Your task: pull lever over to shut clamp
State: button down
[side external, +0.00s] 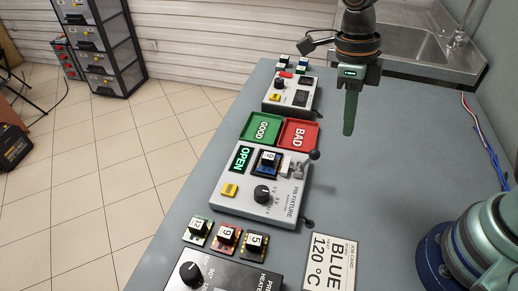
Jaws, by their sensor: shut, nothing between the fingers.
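The pin fixture (240,197) is a light grey box in the middle of the table, with a dial and a yellow button. Its display (241,159) reads OPEN in green. A blue board (268,162) with a white-labelled block sits on it. Beside the board is a small metal clamp (296,168). A lever with a black ball knob (314,155) stands at the clamp's upper right. A second black knob (308,224) shows at the fixture's lower right. My gripper (348,131) points down with green fingers shut and empty, above and right of the lever knob, apart from it.
A green GOOD tray (261,141) and red BAD tray (299,145) lie behind the fixture. A grey device (291,94) stands farther back. Several small boards, a black preheater (227,276) and a BLUE 120 °C job card (330,263) are in front. The table right of the fixture is clear.

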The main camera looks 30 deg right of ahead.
aim_at(309, 161)
notch_tip(309, 161, down, 10)
jog(key=s, duration=0.2)
jog(key=shift+w+a+r, duration=0.15)
jog(key=shift+w+a, duration=0.15)
jog(key=shift+w, duration=0.35)
jog(key=shift+w+a+r, duration=0.15)
jog(key=shift+w+a, duration=0.1)
jog(key=shift+w, duration=0.4)
jog(key=shift+w+a+r, duration=0.15)
jog(key=shift+w+a, duration=0.15)
jog(key=shift+w, duration=0.35)
